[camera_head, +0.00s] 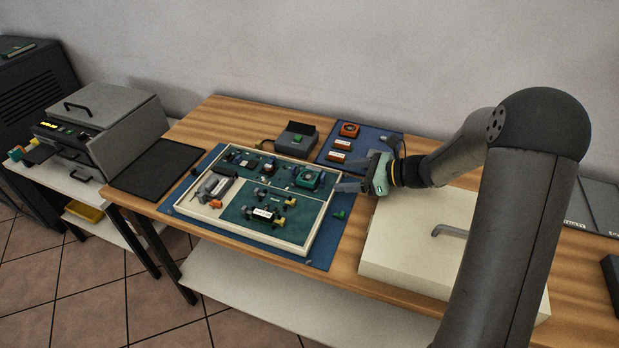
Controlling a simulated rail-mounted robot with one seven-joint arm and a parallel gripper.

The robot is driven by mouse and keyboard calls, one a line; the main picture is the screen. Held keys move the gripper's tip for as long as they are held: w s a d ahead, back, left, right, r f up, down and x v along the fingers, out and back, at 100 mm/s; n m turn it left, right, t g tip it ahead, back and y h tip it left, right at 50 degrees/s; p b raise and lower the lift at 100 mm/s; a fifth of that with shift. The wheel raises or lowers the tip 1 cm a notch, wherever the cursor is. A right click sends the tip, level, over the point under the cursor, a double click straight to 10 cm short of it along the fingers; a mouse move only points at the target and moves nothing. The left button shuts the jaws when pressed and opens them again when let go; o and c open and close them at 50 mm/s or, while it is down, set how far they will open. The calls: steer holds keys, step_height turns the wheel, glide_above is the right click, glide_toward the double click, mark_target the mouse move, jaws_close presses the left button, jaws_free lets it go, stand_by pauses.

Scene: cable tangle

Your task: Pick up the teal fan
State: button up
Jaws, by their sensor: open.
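My gripper (346,178) is open and empty, just right of the fan and above the tray's right edge. Its fingers point left toward the fan and do not appear to touch it. The exact height gap cannot be told from this view.
The tray lies on a blue mat (335,240) and holds several small parts. A blue board with orange blocks (340,144) lies behind. A grey box (297,138) stands at the back. A cream case with a handle (410,250) is on the right. A black pad (155,168) lies left.

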mark_target(322, 176)
steer(key=x, duration=0.5)
steer(key=shift+a+f, duration=0.1)
steer(key=shift+a, duration=0.1)
steer(key=p+x, duration=0.1)
steer(key=x, duration=0.4)
steer(key=shift+a, duration=0.15)
steer(key=c, duration=1.1)
